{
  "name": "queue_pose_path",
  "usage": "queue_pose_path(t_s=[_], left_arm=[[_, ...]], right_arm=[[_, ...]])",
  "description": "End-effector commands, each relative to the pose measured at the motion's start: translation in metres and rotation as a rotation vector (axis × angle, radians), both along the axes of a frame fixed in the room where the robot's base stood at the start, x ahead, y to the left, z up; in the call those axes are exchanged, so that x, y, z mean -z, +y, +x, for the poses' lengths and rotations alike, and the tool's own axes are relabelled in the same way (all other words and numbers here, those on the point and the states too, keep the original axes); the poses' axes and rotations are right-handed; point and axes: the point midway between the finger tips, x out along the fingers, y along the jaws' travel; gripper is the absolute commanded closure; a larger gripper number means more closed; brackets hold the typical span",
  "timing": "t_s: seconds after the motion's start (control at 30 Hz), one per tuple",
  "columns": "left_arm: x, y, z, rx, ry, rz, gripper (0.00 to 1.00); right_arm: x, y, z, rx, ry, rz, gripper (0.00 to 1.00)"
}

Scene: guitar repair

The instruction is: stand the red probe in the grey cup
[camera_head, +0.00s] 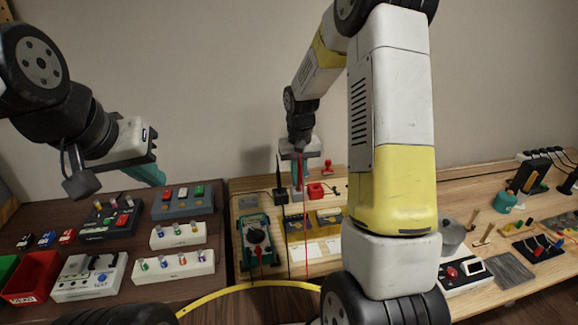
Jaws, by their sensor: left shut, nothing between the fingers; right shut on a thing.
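My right gripper (299,172) is above the back of the middle bench, pointing down and shut on the red probe (301,181). The probe shows only as a thin red shape at the fingers. A thin red line, seemingly its lead, runs down from there towards the front of the bench. A small grey object (297,195), perhaps the grey cup, is just below the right fingers. I cannot tell whether the probe is inside it or in front of it. My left gripper (152,175) is shut and empty, above the left bench.
A green-cased meter (255,240) stands on the middle bench. Switch boxes and a red bin (33,285) crowd the left bench. My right arm hides part of the right bench.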

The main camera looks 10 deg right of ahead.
Motion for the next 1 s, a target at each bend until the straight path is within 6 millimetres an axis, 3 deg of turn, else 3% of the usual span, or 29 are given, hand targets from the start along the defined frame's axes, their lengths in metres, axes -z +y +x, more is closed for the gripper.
queue_pose_path(t_s=[0.7,0.73,0.83,1.0], left_arm=[[0.0,0.0,0.0,0.0,0.0,0.0,1.0],[0.0,0.0,0.0,0.0,0.0,0.0,1.0],[0.0,0.0,0.0,0.0,0.0,0.0,1.0],[0.0,0.0,0.0,0.0,0.0,0.0,1.0]], right_arm=[[0.012,0.0,0.0,0.0,0.0,0.0,1.0],[0.012,0.0,0.0,0.0,0.0,0.0,0.85],[0.012,0.0,0.0,0.0,0.0,0.0,0.66],[0.011,0.0,0.0,0.0,0.0,0.0,0.64]])
